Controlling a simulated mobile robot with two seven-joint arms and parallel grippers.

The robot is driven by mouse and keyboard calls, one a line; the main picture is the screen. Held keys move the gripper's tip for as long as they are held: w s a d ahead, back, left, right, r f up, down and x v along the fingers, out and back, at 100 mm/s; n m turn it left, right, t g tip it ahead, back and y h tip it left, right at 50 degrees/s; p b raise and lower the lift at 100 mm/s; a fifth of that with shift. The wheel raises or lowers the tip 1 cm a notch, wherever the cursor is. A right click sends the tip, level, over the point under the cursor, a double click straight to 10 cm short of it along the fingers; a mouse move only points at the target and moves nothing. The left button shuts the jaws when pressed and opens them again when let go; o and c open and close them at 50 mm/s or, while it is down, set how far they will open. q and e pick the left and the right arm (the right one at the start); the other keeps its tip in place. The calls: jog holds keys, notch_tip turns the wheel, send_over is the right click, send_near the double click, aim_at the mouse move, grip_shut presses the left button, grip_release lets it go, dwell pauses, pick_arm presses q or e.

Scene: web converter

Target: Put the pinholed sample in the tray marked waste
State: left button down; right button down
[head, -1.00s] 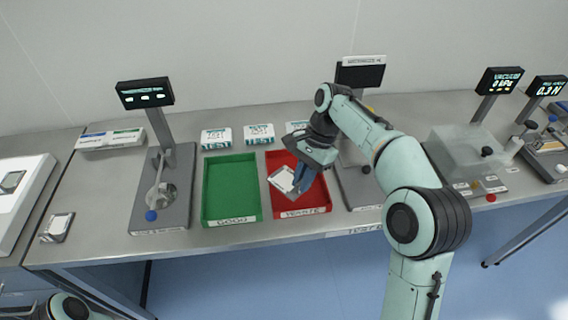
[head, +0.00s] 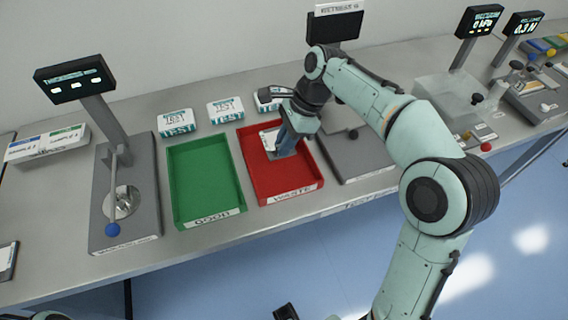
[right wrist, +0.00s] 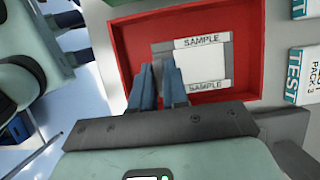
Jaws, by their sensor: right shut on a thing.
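The sample is a white sheet in a grey frame, labelled SAMPLE in the right wrist view (right wrist: 203,62). It shows within the red waste tray's outline in the head view (head: 267,139). My right gripper (head: 276,153) is shut on the sample's edge, low over the tray; its blue fingers also show in the right wrist view (right wrist: 160,68). I cannot tell whether the sample touches the tray floor, and no pinhole can be made out. The red tray (head: 293,189), marked WASTE, also shows in the right wrist view (right wrist: 130,50).
A green tray (head: 203,183) marked GOOD stands left of the red one. Several white TEST packs (head: 226,112) stand behind the trays. A grey instrument with a screen (head: 125,210) is at the left. Another device (head: 357,155) stands close on the right.

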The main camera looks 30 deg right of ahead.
jog(key=shift+f+b, duration=0.6)
jog(key=shift+f, duration=3)
jog(key=c, duration=1.1)
grip_release()
jog(key=p+v, duration=0.2)
jog(key=v, duration=1)
jog(key=shift+w+p, duration=0.1)
jog(key=shift+p, duration=0.25)
